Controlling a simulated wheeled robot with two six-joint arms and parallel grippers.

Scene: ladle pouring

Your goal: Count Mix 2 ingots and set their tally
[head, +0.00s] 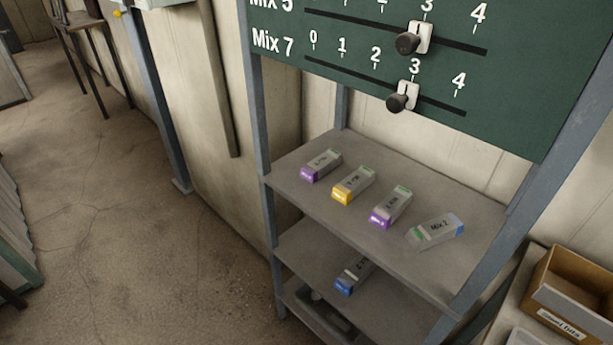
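On the top shelf lie ingots in a row: a purple-ended one (321,165), a yellow-ended one (354,185), another purple-ended one (391,207), and one with a blue end and a green end (436,231) whose label seems to read Mix 2. The other labels are too small to read surely. A blue-ended ingot (353,277) lies on the shelf below, partly hidden by the top shelf. The green tally board (530,110) shows the Mix 5 slider (414,38) and the Mix 7 slider (403,97), both near 3. No Mix 2 row is in view. Neither gripper is in view.
The grey shelf rack (461,272) has posts at its corners. Dark objects (322,312) lie on the lowest shelf, unclear. A cardboard box (575,290) stands at the lower right. A stool (82,50) stands far left. The floor (110,210) at left is clear.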

